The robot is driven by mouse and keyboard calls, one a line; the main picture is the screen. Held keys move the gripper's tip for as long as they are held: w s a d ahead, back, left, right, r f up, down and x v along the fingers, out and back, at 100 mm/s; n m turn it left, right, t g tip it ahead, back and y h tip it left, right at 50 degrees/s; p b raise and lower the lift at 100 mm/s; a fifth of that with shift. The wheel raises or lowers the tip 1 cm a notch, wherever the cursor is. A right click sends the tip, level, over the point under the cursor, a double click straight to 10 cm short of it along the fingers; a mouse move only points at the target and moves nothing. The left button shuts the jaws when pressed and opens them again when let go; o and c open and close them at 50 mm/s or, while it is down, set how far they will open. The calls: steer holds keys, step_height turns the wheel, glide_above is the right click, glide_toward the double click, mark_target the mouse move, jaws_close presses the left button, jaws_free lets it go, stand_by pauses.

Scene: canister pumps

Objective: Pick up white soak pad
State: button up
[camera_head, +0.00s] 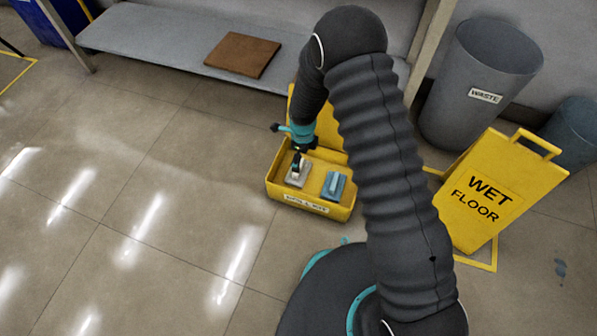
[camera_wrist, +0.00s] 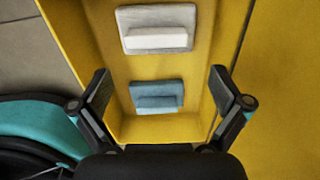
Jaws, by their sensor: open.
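The white soak pad (camera_head: 299,175) lies in a yellow spill-kit box (camera_head: 310,207) on the floor, in the box's left part. In the wrist view the white pad (camera_wrist: 158,38) lies flat at the top, with a raised block on it. A blue pad (camera_head: 334,186) lies beside it and shows in the wrist view (camera_wrist: 157,95) nearer the gripper's base. My gripper (camera_wrist: 161,82) is open and empty, its fingers spread to either side of the blue pad in the picture. In the head view my gripper (camera_head: 297,160) hangs over the white pad and partly covers it.
The box's raised yellow lid (camera_head: 325,130) stands behind it. A yellow wet-floor sign (camera_head: 490,195) and a grey waste bin (camera_head: 475,90) are at the right. A shelf (camera_head: 150,40) with a brown board (camera_head: 242,54) is behind. The floor at left is clear.

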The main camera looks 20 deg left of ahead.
steer(key=shift+s+a+f+b, duration=0.1)
steer(key=shift+a+f, duration=0.05)
steer(key=shift+f, duration=1)
steer(key=shift+a+f+b, duration=0.15)
steer(key=shift+a+f, duration=0.05)
steer(key=shift+f, duration=1)
steer(key=shift+s+a+f+b, duration=0.1)
steer(key=shift+a+f, duration=0.05)
steer(key=shift+f, duration=1)
steer(key=c, duration=1)
steer(key=shift+r, duration=0.5)
steer(key=r, duration=0.2)
steer(key=d+r, duration=0.1)
steer(key=r, duration=0.1)
steer(key=shift+s+d+p, duration=0.1)
steer(key=shift+s+p, duration=0.05)
steer(key=shift+p, duration=0.2)
steer(key=s+d+r, duration=0.3)
steer(key=d+r, duration=0.3)
steer(key=d, duration=0.3)
steer(key=shift+s+d+p, duration=0.35)
steer(key=shift+d+p, duration=0.05)
